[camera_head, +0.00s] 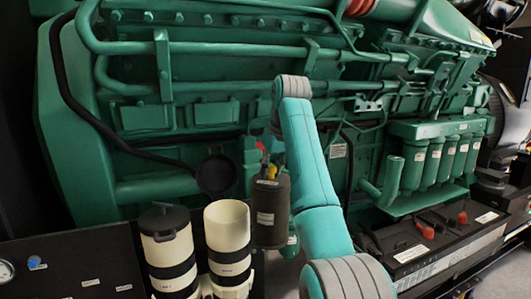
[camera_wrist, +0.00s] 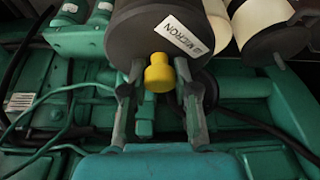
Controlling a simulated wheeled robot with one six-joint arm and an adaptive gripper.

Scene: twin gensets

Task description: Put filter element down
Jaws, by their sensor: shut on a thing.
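The filter element (camera_head: 271,212) is a dark grey cylinder with white labels. It hangs upright below my gripper (camera_head: 268,170), beside the right cream canister. In the wrist view, the filter element (camera_wrist: 150,28) fills the top middle and shows a white MICRON label. A yellow knob (camera_wrist: 159,73) is on its near end. My gripper (camera_wrist: 158,80) has its two fingers on either side of this end, shut on it. The lower end of the element is hard to make out in the head view.
The right cream canister (camera_head: 228,240) has an open top, with a round black lid (camera_head: 216,172) raised behind it. The left cream canister (camera_head: 168,250) has its black lid on. The green engine (camera_head: 210,115) stands close behind; a battery (camera_head: 430,240) is at right.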

